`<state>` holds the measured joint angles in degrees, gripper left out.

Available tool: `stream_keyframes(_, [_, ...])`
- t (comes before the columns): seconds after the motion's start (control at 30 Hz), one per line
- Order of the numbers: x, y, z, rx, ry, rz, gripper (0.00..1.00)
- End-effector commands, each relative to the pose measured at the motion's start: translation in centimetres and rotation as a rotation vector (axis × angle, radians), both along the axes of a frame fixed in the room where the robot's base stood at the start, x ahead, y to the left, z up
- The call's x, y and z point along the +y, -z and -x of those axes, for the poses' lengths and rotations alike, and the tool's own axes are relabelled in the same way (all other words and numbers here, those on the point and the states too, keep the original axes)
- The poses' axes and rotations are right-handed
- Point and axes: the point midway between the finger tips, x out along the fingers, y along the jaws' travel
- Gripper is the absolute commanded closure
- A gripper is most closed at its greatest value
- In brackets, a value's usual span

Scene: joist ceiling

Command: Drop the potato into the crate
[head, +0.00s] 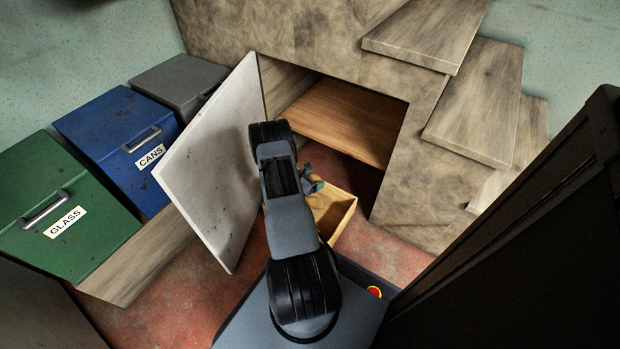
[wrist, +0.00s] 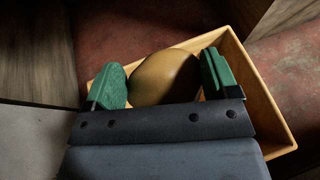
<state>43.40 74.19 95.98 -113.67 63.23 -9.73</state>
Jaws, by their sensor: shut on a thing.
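The brown, rounded potato (wrist: 166,80) is between the two green finger pads of my gripper (wrist: 164,72) in the wrist view. My gripper is shut on it. The crate (wrist: 258,88) is a shallow light-wood box; the potato and fingers overlap its opening in the wrist view. How high the potato is above the crate's floor I cannot tell. In the head view the crate (head: 338,216) stands on the red floor before the open cupboard, partly hidden by my arm. My gripper (head: 313,184) shows small there, over the crate's far left part.
A pale cupboard door (head: 215,165) stands open just left of my arm. A wooden shelf (head: 345,120) is inside the cupboard. Wooden steps (head: 470,105) rise at the right. Green GLASS (head: 60,205) and blue CANS (head: 118,140) bins stand at the left.

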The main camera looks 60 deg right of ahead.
Motion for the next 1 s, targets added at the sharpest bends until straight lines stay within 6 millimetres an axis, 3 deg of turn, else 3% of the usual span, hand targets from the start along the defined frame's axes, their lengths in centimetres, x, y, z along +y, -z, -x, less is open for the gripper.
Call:
stream_keyframes(0.4, [0.1,4.5,-0.1,0.0,-0.002,0.001,0.46])
stream_keyframes(0.77, [0.1,4.9,-0.2,0.0,-0.004,0.001,0.46])
stream_keyframes(0.8, [0.1,4.9,-0.2,0.0,-0.004,0.001,0.18])
stream_keyframes(1.0, [0.1,5.0,-0.2,0.0,-0.004,0.0,0.0])
